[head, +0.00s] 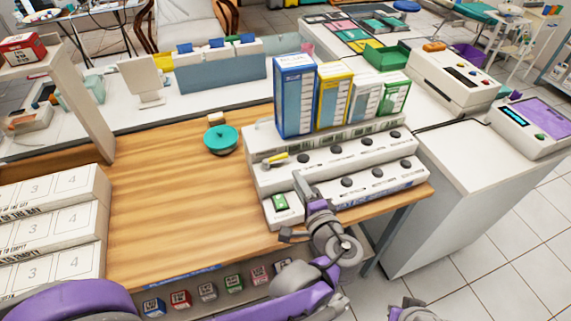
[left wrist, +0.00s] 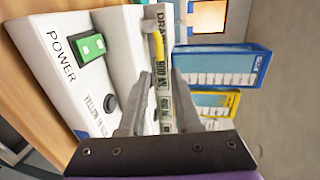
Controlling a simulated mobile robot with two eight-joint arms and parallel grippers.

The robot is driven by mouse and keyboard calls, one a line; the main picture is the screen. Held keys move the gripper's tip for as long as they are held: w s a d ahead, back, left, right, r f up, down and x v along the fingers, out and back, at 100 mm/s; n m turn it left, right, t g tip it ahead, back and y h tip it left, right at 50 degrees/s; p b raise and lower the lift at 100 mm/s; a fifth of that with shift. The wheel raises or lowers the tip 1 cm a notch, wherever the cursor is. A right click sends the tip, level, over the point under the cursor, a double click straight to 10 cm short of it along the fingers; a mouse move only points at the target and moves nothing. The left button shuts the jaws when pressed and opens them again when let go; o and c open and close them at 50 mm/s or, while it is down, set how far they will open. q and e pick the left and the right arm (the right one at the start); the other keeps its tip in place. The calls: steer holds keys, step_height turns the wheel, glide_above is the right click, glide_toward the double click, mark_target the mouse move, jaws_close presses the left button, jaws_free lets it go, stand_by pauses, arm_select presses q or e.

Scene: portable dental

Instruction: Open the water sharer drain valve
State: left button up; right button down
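The water sharer (head: 345,165) is a white stepped unit with black knobs and a green power switch (head: 280,203), at the right end of the wooden table. Its drain valve has a yellow lever (head: 275,160) at the upper left of the unit. In the left wrist view the yellow lever (left wrist: 159,48) stands beside the DRAIN label, beyond my fingertips. My left gripper (head: 303,186) is over the front left of the unit, short of the lever. In the left wrist view its fingers (left wrist: 160,104) are apart with nothing held between them. My right gripper's fingers do not show.
A teal round pot (head: 221,139) sits on the table to the left. Several small coloured boxes (head: 208,291) line a shelf below the front edge. The middle of the wooden table (head: 165,205) is clear.

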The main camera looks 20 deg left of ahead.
mark_target(283, 158)
arm_select(q)
steer(key=x, duration=1)
jaws_close()
